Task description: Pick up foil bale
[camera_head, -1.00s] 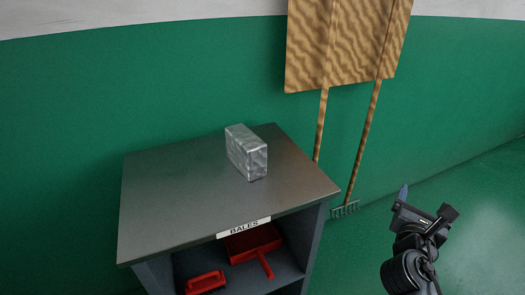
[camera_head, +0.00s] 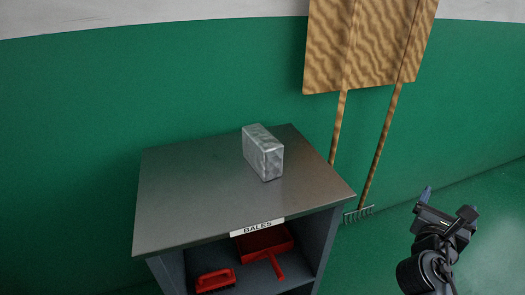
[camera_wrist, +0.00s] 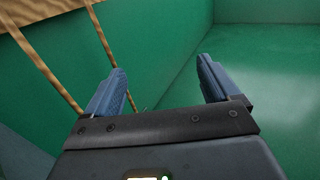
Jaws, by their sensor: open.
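The foil bale (camera_head: 263,153) is a silvery, crinkled block standing on the grey top of the cabinet (camera_head: 190,195), towards its back right part. A white label reading BALES (camera_head: 257,227) is on the cabinet's front edge. My gripper (camera_head: 445,205) is at the right in the head view, well to the right of the cabinet and apart from the bale. In the wrist view its two blue fingers (camera_wrist: 160,85) stand wide apart with nothing between them. The bale does not show in the wrist view.
A red dustpan (camera_head: 265,243) and a red brush (camera_head: 215,280) lie on the shelf under the top. The cabinet top around the bale is clear.

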